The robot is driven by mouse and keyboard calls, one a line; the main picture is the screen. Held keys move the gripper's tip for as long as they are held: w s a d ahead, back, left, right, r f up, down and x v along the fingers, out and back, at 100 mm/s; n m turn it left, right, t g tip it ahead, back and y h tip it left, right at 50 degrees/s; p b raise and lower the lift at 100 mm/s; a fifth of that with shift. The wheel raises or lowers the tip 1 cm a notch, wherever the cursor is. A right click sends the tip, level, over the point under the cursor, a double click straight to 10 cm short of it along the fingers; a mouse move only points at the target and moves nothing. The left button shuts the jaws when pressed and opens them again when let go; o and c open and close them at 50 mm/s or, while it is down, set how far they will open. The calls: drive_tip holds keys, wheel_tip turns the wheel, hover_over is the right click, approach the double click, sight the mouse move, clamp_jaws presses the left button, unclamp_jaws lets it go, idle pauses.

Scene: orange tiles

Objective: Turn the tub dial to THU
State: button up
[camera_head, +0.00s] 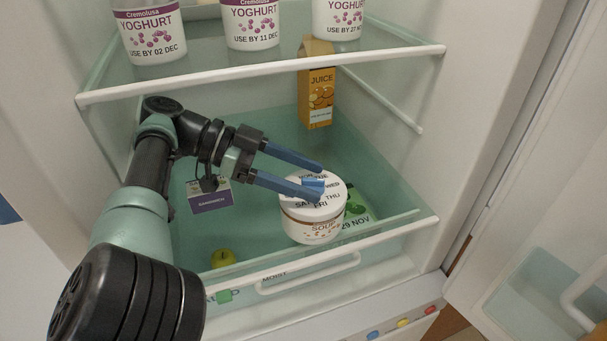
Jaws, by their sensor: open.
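The white soup tub (311,224) stands on the lower glass-like shelf or drawer area inside the fridge. Its round lid carries a ring of day labels; THU and FRI are readable at the front right, and SA at the front left. A blue dial knob (313,184) sits on the lid. My gripper (320,183) reaches in from the left at lid height, with its two blue fingers apart. The fingertips are at the knob, one on the far side and one on the near side. I cannot tell whether they touch it. The dial's pointer is not clear.
Yoghurt tubs (252,22) stand on the upper shelf (270,72) above my arm. A juice carton (317,90) stands behind the tub. A sandwich box (209,197) and a yellow-green fruit (222,257) lie left. A green packet (357,212) lies right of the tub.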

drive_tip(key=p, duration=0.4)
drive_tip(key=shift+r+t, duration=0.3)
drive_tip(key=shift+r, duration=0.05)
drive_tip(key=n+t+p, duration=0.1)
drive_tip(key=p, duration=0.7)
drive_tip(key=n+t+p, duration=0.2)
drive_tip(key=p, duration=0.8)
drive_tip(key=shift+s, duration=0.2)
drive_tip(key=n+t+p, duration=0.1)
drive_tip(key=p, duration=0.2)
drive_tip(key=shift+s+t+y+p, duration=0.1)
drive_tip(key=shift+t+y+p, duration=0.2)
